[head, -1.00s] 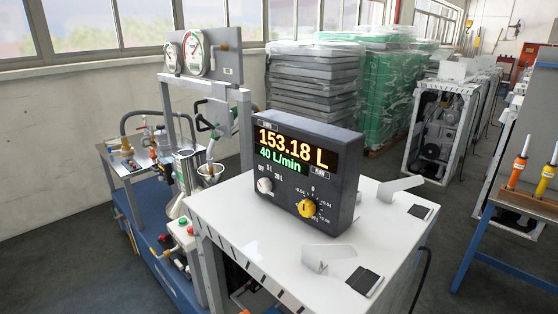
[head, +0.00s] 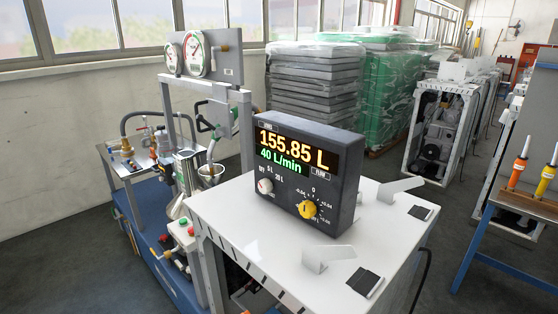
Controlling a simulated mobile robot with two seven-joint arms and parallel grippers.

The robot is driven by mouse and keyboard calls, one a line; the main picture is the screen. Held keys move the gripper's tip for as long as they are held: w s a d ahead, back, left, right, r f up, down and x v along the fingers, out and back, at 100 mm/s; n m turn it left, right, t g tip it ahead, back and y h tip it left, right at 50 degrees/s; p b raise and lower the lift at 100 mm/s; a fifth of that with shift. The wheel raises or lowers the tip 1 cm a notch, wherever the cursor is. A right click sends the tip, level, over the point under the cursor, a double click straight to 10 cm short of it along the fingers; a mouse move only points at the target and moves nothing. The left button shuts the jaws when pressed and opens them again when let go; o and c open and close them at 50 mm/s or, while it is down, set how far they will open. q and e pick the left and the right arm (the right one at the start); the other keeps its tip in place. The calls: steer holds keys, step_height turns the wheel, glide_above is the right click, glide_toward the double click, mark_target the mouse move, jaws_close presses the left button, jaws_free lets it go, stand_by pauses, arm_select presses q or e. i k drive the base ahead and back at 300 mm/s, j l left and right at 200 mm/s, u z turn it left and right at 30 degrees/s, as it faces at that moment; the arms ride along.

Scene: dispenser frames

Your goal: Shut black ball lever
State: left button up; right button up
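The blue trolley (head: 150,262) stands at the left with hoses, brass fittings and a metal can on it. Small dark and red parts (head: 168,240) show low on the trolley, but they are too small for me to tell which is the black ball lever. The meter box (head: 310,178) on the white table reads 155.85 L and 40 L/min. Neither of my grippers is in view.
The white cabinet table (head: 250,232) fills the middle front, with metal brackets and dark pads on it. Two round gauges (head: 194,54) sit on a panel above the trolley. Wrapped pallets (head: 315,85) stand behind. A blue-legged bench (head: 510,215) is at the right.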

mark_target(200, 117)
steer(key=z, duration=0.55)
steer(key=j+z, duration=0.35)
steer(key=k+j+z, duration=0.1)
steer(key=z, duration=0.25)
steer(key=k+j+z, duration=0.1)
steer(key=j+z, duration=0.25)
steer(key=k+j+z, duration=0.2)
steer(key=j, duration=0.3)
steer(key=k+j+z, duration=0.2)
steer(key=k+j, duration=0.45)
steer(key=j, duration=0.15)
steer(key=k+j+z, duration=0.1)
steer(key=k+j, duration=0.2)
steer(key=j, duration=0.2)
